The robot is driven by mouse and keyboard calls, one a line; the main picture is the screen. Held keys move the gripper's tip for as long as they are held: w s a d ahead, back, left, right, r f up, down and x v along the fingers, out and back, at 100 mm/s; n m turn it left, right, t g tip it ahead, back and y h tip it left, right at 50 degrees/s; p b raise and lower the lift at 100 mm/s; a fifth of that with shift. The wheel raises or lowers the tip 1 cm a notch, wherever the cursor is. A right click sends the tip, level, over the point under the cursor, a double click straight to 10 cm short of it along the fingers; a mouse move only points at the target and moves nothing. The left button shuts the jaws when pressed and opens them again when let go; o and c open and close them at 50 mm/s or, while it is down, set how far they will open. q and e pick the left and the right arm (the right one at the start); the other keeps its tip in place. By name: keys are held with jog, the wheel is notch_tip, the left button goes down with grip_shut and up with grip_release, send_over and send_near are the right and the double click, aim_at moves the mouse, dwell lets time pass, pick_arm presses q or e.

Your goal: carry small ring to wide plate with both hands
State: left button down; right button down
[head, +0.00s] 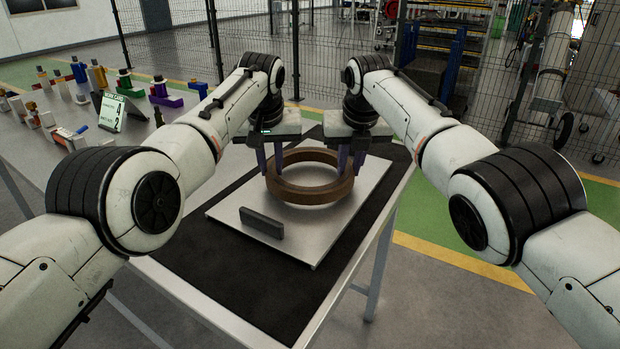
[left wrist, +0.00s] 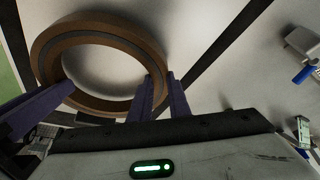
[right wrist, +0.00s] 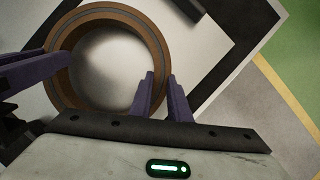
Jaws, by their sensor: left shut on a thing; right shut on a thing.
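The small ring (head: 310,191) is a brown ring with a darker band, lying level over the light square plate (head: 312,240). I cannot tell whether it touches the plate. My left gripper (head: 274,165) is shut on the ring's left side, and my right gripper (head: 350,165) is shut on its right side. In the left wrist view the ring (left wrist: 48,58) sits with its wall between my purple fingers. In the right wrist view the ring (right wrist: 150,35) is gripped the same way. The fingertips are partly hidden by the ring.
A dark grey block (head: 261,222) stands on the plate's near left part. A black mat (head: 215,280) lies under the plate on the table. A mesh fence (head: 330,60) stands behind.

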pick_arm(q)
jog(key=shift+a+f+b, duration=0.1)
jog(key=shift+f+b, duration=0.4)
jog(key=shift+f, duration=0.2)
pick_arm(e)
jog(key=shift+d+f, duration=0.15)
jog(key=shift+f, duration=0.6)
pick_arm(q)
jog(key=c, duration=2)
grip_release()
jog(key=shift+f, duration=0.1)
jog(key=shift+c, duration=0.2)
pick_arm(e)
jog(key=c, duration=2)
grip_release()
jog(key=shift+f, duration=0.1)
jog(key=shift+c, duration=0.2)
pick_arm(q)
jog(key=o, duration=0.4)
pick_arm(e)
jog(key=o, duration=0.4)
jog(key=shift+s+r, duration=0.1)
jog(key=shift+r, duration=0.5)
pick_arm(q)
jog(key=v, duration=1.2)
pick_arm(e)
jog(key=v, duration=1.1)
jog(key=shift+s, duration=0.15)
jog(key=shift+f, duration=0.1)
